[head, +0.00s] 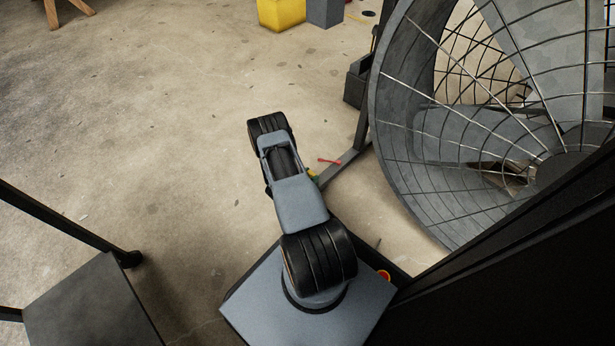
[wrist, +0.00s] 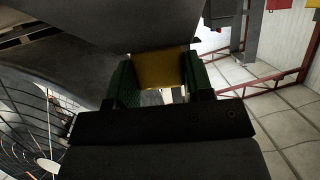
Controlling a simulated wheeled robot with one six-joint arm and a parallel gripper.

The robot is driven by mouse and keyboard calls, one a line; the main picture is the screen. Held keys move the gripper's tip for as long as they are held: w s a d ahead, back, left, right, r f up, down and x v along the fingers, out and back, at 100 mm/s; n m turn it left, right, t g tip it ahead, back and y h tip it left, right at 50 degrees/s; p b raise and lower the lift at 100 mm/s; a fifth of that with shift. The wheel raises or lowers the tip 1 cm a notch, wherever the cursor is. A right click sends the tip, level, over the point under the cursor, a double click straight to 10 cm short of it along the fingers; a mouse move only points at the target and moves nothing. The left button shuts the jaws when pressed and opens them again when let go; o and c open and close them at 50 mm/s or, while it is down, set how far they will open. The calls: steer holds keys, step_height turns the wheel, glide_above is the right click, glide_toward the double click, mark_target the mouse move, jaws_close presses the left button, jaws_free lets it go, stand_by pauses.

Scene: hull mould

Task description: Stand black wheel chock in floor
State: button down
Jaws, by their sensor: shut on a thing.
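In the wrist view my gripper (wrist: 157,84) has two green fingers, and a plain yellow piece (wrist: 162,68) sits between them. The gripper is shut on this piece. Only part of the piece shows, so its full shape is unclear. In the head view my own arm hides most of the gripper; a small yellow and green bit (head: 312,174) shows beside the arm. I cannot make out a black wheel chock for certain in either view.
A large grey ribbed hull mould (head: 400,150) fills the right, with a black block (head: 356,85) beside it. A yellow container (head: 281,12) and a grey one (head: 325,12) stand at the back. A dark cart (head: 85,305) is at lower left. The left-centre concrete floor (head: 150,150) is clear.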

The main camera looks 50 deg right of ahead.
steer(key=shift+w+a, duration=0.1)
steer(key=shift+f, duration=0.1)
steer(key=shift+f+b, duration=1.65)
steer(key=shift+f, duration=0.45)
steer(key=shift+f, duration=0.1)
steer(key=shift+f, duration=3.55)
steer(key=shift+c, duration=2.2)
jaws_free()
